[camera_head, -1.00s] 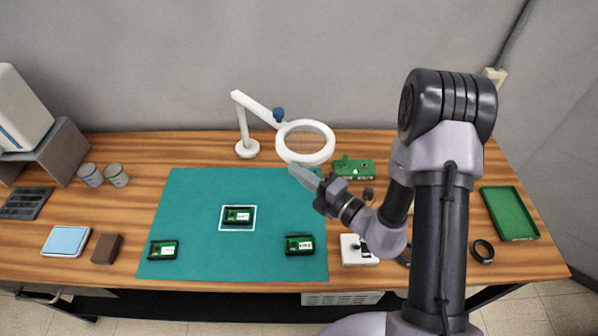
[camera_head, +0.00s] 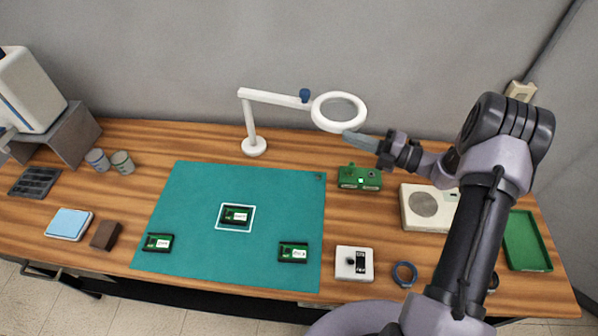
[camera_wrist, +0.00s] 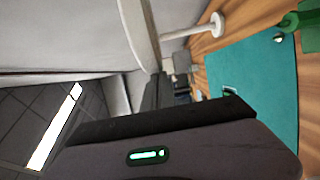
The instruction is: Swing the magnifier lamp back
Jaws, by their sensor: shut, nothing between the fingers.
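The white magnifier lamp (camera_head: 252,118) stands on a round base at the back of the table, behind the green mat (camera_head: 190,245). Its arm reaches right to a blue knob (camera_head: 304,95) and a white ring head (camera_head: 322,118), right of the mat's back edge. My gripper (camera_head: 350,138) is shut and empty. Its tip is at the front right of the ring, and I cannot tell whether they touch. In the wrist view, the ring's edge (camera_wrist: 140,30) is close beyond the fingers, and the lamp base (camera_wrist: 217,24) shows behind it.
Several green circuit modules (camera_head: 236,216) lie on the mat. A green box (camera_head: 360,177) stands below the ring. A white device with a round plate (camera_head: 408,216) and a small white box (camera_head: 342,266) stand to the right. A green tray (camera_head: 522,252) lies at far right. The wall is close behind.

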